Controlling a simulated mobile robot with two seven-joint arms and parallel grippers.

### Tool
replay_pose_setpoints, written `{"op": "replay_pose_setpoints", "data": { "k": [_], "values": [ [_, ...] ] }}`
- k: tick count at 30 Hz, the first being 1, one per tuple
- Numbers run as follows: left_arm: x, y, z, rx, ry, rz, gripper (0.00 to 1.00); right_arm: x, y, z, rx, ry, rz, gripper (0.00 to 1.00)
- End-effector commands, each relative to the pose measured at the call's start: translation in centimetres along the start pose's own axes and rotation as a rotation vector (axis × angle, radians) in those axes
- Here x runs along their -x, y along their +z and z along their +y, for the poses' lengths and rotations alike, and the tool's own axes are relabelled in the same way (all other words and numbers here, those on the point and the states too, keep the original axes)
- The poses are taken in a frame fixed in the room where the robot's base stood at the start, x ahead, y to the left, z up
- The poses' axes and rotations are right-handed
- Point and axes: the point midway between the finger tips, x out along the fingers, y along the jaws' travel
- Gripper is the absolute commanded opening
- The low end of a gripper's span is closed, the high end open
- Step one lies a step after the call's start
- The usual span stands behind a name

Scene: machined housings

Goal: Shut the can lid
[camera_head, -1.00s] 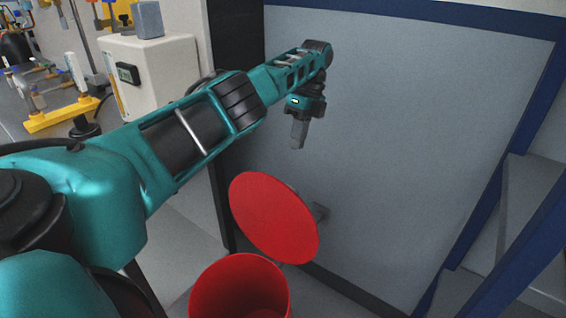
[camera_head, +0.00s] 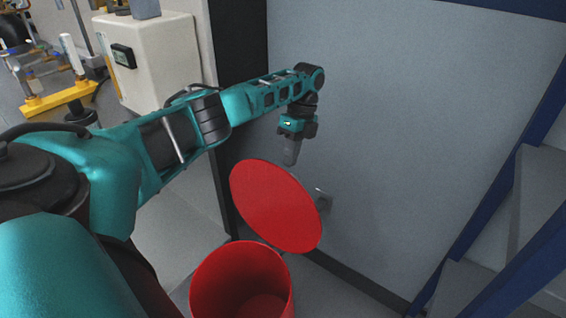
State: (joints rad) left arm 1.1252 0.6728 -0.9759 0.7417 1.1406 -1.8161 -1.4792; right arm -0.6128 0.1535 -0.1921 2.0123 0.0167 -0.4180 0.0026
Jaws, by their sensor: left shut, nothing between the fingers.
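The red can (camera_head: 242,284) stands on the floor at the bottom centre, its open top facing up and its inside visible. Its round red lid (camera_head: 275,205) is raised and tilted, standing open above the can's far side. My left gripper (camera_head: 290,160) is shut and empty. It points down just above and behind the lid's upper edge; I cannot tell whether it touches the lid. The bottom of the can is cut off by the frame. My right gripper does not show.
A grey wall panel (camera_head: 400,120) stands behind the lid, with a small grey fitting (camera_head: 322,200) near it. Blue beams and grey steps (camera_head: 540,200) are at right. A white cabinet (camera_head: 152,60) stands at the upper left.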

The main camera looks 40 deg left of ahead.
Motion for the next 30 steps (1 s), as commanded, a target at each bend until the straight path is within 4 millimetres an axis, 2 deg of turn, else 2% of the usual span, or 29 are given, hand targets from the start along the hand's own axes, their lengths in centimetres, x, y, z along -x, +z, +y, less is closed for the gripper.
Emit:
{"op": "replay_pose_setpoints", "data": {
  "k": [4, 12, 30],
  "values": [
    [-0.3, 0.1, 1.2, 0.0, 0.001, -0.002, 0.0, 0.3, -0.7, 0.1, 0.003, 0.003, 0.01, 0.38],
    [-1.2, 0.1, 2.7, 0.001, 0.0, -0.001, 0.0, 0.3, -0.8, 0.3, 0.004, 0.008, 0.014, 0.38],
    [-1.3, 0.0, 3.1, 0.0, -0.003, 0.0, 0.0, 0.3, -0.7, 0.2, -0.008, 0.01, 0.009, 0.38]
  ]
}}
